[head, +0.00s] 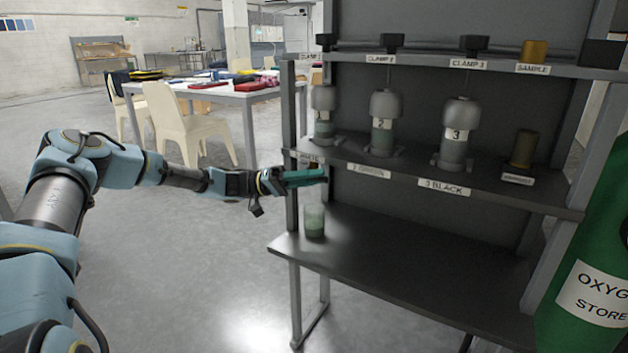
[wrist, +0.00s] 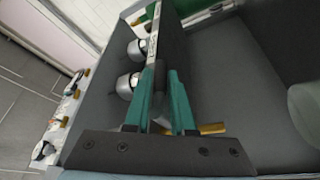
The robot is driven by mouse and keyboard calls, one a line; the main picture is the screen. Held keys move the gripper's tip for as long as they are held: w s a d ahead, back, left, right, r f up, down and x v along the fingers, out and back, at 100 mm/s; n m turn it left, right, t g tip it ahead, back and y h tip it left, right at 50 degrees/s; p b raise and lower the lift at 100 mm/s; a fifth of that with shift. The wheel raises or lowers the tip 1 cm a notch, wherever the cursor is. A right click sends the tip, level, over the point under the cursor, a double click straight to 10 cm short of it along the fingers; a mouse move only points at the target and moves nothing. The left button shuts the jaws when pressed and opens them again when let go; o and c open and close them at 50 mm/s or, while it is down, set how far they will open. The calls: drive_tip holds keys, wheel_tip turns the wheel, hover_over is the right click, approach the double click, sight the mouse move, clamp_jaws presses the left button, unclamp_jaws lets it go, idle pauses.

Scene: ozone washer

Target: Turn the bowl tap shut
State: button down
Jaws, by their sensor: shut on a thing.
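My gripper (head: 318,176) is at the left end of the rack's middle shelf, just below its front edge. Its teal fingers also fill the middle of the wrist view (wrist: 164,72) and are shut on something. A brass-coloured piece (wrist: 212,128) shows beside and between the fingers low in the wrist view. It looks like the bowl tap, but the fingers hide most of it and its angle cannot be read. In the head view the tap is hidden behind the gripper. A glass beaker (head: 314,222) with pale green content stands upright on the lower shelf below my gripper.
Numbered bottles, 2 (head: 382,125) and 3 (head: 456,135) among them, stand on the middle shelf (head: 540,195). Clamps line the top shelf. A green oxygen cylinder (head: 600,270) is at the right. The lower shelf (head: 400,270) is clear right of the beaker.

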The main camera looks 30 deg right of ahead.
drive_tip(key=c, duration=0.8)
unclamp_jaws()
drive_tip(key=shift+o, duration=0.2)
drive_tip(key=v, duration=1)
drive_tip(key=shift+w+a+b, duration=0.25)
drive_tip(key=shift+a+b, duration=0.05)
drive_tip(key=shift+b, duration=0.05)
